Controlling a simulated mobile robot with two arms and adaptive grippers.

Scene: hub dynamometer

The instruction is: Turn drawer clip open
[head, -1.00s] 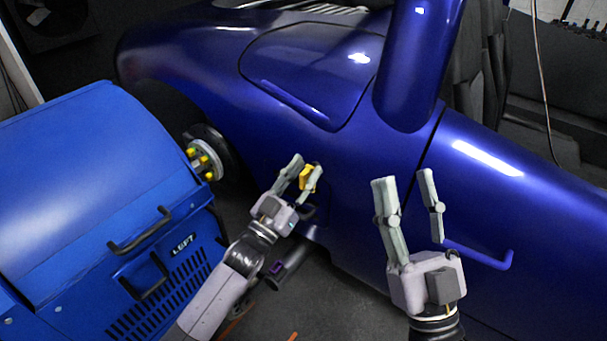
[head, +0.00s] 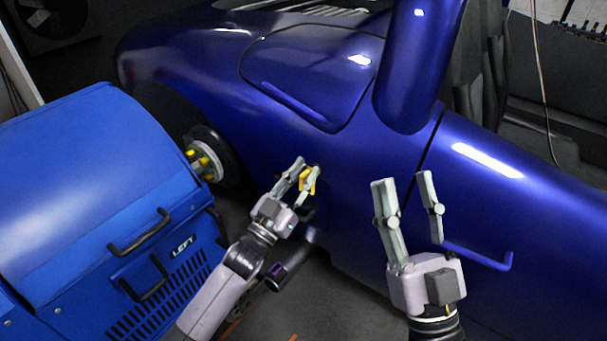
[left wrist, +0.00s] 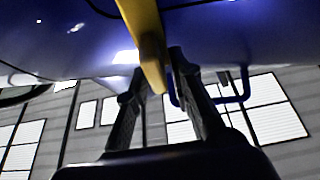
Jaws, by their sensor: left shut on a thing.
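A yellow clip (head: 308,180) sits at the side of the blue car body, low in the middle of the head view. My left gripper (head: 302,168) is shut on it, with one finger on each side. In the left wrist view the yellow clip (left wrist: 146,40) comes down from the top between the fingertips of my left gripper (left wrist: 162,80). Part of the clip is hidden by the fingers in the head view. My right gripper (head: 402,180) is open and empty in front of the car's side.
A blue dynamometer unit (head: 90,180) marked LEFT, with black handles, stands at the left. A wheel hub with yellow nuts (head: 203,160) is beside it. The blue car body (head: 350,215) fills the middle and right. A blue handle (head: 480,257) is right of my right gripper.

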